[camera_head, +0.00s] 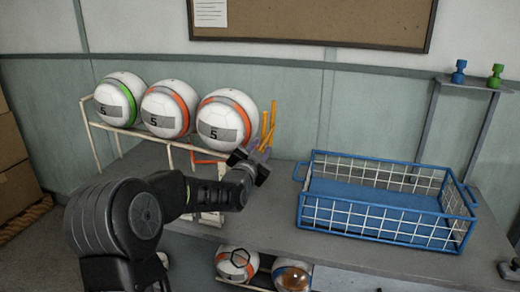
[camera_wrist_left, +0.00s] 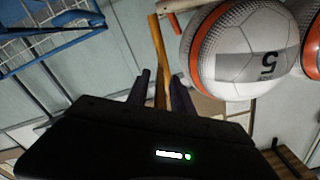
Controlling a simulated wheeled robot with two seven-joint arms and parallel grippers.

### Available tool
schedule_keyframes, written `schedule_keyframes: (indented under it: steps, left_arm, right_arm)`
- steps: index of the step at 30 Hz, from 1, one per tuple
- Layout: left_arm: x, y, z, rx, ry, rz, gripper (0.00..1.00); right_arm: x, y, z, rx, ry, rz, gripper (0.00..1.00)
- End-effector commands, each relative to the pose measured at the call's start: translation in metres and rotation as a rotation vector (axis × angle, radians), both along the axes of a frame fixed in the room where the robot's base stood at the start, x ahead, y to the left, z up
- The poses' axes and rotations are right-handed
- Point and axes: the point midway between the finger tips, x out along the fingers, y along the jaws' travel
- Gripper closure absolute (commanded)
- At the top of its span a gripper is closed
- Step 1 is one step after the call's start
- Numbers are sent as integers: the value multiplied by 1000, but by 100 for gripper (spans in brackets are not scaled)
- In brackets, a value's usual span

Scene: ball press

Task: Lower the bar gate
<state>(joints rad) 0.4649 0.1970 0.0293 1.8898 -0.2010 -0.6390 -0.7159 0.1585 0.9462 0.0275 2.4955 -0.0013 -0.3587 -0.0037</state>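The bar gate (camera_head: 265,128) shows as upright, slightly tilted yellow-orange bars at the right end of the white ball rack (camera_head: 172,150), just right of the nearest ball. In the left wrist view a yellow-orange bar (camera_wrist_left: 158,55) runs down between my fingertips. My left gripper (camera_head: 256,160) is at the lower part of the bars in the head view. Its two fingers (camera_wrist_left: 161,92) are apart, one on each side of the bar, with narrow gaps showing. Whether either finger touches the bar is unclear. My right gripper is not in view.
Three white balls, the rightmost with orange bands (camera_head: 226,120), sit in a row on the rack. A blue wire basket (camera_head: 385,238) stands on the grey table (camera_head: 277,222) to the right. More balls (camera_head: 237,264) lie below. A small shelf (camera_head: 470,84) stands at the back right.

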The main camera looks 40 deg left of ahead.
Motion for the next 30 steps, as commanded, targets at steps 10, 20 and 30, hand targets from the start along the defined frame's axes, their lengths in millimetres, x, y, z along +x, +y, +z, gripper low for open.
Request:
schedule_keyframes:
  steps: [10, 20, 30]
  left_arm:
    - [0, 0, 0, 0, 0, 0, 100]
    - [0, 0, 0, 0, 0, 0, 100]
    - [0, 0, 0, 0, 0, 0, 100]
  right_arm:
    - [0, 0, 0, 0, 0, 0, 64]
    - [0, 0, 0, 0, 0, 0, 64]
    - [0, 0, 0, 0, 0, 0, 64]
